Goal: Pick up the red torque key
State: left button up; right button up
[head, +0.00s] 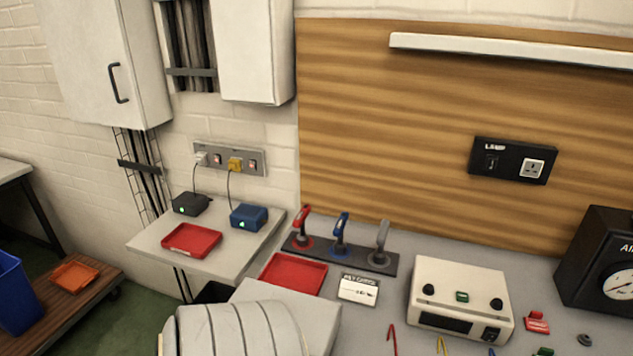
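The red torque key (302,222) stands upright in a dark holder (288,244) on the bench, at the left end of a row of three. A blue-handled key (341,230) stands in the middle and a grey one (381,242) at the right end. The red key touches no gripper. Neither of my grippers is in view.
A red tray (293,275) and a white card (358,289) lie in front of the holder. A cream instrument box (460,298) stands to the right. A side shelf (235,262) holds another red tray (192,240) and two small boxes. A wooden panel rises behind.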

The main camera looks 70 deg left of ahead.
aim_at(302, 239)
jog(key=u, duration=2.25)
